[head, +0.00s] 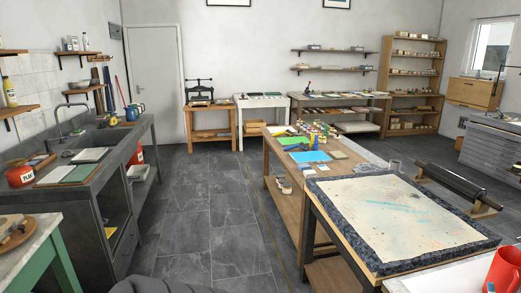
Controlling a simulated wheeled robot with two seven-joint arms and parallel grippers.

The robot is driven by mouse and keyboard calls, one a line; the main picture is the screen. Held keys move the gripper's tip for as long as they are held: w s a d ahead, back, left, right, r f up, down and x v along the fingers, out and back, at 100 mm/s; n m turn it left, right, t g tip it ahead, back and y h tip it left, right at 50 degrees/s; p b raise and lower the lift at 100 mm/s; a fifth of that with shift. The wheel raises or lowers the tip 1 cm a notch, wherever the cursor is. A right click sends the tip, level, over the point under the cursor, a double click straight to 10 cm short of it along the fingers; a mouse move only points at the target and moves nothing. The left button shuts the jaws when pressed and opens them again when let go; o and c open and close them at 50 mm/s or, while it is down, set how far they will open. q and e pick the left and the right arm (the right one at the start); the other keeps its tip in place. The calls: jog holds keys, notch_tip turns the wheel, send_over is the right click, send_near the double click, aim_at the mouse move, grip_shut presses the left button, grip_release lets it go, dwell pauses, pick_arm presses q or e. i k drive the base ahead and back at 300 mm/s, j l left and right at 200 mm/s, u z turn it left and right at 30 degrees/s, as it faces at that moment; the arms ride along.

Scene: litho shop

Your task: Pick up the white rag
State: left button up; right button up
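I cannot pick out a white rag with certainty. A flat white piece (90,155) lies on the dark sink counter (107,170) at the left, beside green pieces (78,174); I cannot tell if it is cloth or a sheet. A small pale heap (372,169) lies on the wooden table behind the big slab, too small to make out. Neither of my grippers is in view.
A dark-edged slab (400,215) with a pale, blue-smeared top stands at the right, a black roller (450,182) behind it. A red can (20,175) stands on the left counter; a red container (503,270) is at bottom right. Tiled floor (200,210) between is clear.

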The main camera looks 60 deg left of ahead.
aim_at(312, 174)
jog(key=u, duration=1.8)
